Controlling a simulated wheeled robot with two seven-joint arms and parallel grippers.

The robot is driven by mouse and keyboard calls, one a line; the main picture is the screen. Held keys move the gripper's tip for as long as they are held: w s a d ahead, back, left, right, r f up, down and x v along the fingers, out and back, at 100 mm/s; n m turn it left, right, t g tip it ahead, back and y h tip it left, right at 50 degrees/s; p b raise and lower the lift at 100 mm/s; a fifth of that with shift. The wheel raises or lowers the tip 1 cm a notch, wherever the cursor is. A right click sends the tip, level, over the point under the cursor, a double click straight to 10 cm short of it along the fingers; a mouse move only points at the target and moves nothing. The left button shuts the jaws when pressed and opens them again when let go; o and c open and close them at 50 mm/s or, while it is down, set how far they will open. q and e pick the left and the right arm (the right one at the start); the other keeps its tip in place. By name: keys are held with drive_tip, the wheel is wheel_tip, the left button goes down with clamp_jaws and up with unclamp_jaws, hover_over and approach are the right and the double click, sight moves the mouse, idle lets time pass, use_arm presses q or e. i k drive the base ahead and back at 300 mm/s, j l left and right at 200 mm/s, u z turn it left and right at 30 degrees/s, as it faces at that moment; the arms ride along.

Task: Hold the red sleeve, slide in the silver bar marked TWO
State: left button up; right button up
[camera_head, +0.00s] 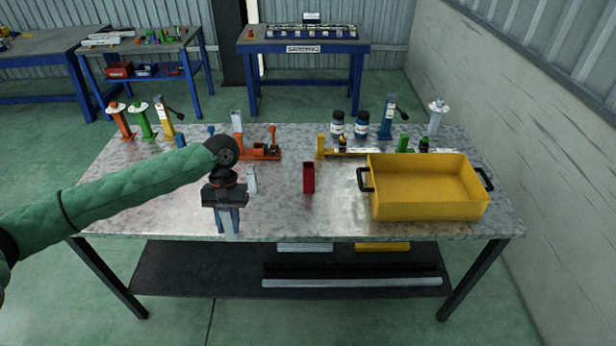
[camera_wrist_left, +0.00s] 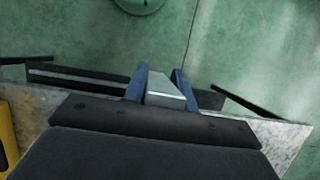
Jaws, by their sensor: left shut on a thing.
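The red sleeve (camera_head: 309,177) stands upright near the middle of the table, with an open top. My left gripper (camera_head: 228,222) is over the front left part of the table, pointing down, left of the sleeve and apart from it. Its blue fingers are shut on a silver bar, which shows between them in the left wrist view (camera_wrist_left: 166,94). No marking on this bar can be read. Another silver bar (camera_head: 251,180) stands upright just right of my left gripper. A further silver piece (camera_head: 237,121) stands at the back. My right gripper is not in view.
A yellow crate (camera_head: 428,208) with black handles stands on the right of the table (camera_head: 335,215). An orange fixture (camera_head: 260,152), a yellow fixture (camera_head: 338,152), dark jars (camera_head: 337,123) and several coloured stands line the back. The table is clear around the sleeve.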

sight(309, 179)
drive_tip(key=i, duration=1.5)
drive_tip(key=k, duration=1.15)
